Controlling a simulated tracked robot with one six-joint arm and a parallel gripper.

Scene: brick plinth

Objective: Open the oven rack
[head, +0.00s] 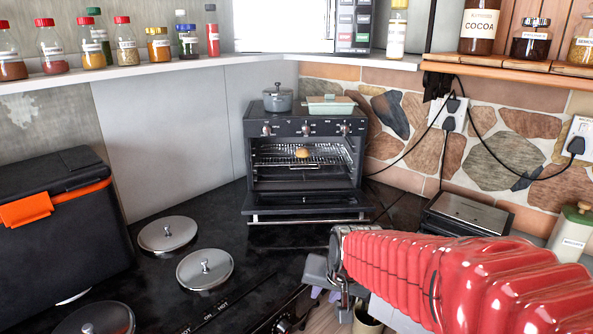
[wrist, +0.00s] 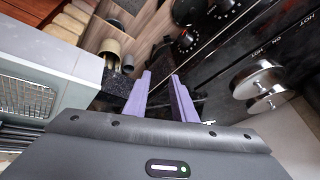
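A black toaster oven (head: 262,128) stands on the dark counter in the middle of the head view. Its door (head: 308,214) is folded down in front. The wire oven rack (head: 272,161) is inside the open cavity, with a round bun (head: 302,153) on it and a small handle at its front edge. My gripper (head: 325,294) is low in front of the oven, to the right of the pot lids, well apart from the rack. In the wrist view my gripper (wrist: 160,98) has its two purple fingers apart with nothing between them.
A pot (head: 278,99) and a green dish (head: 331,105) sit on the oven. Metal lids (head: 205,268) lie on the counter at left, beside a black box (head: 60,240). A dark appliance (head: 465,212) and hanging cords are at right. Counter before the oven is mostly clear.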

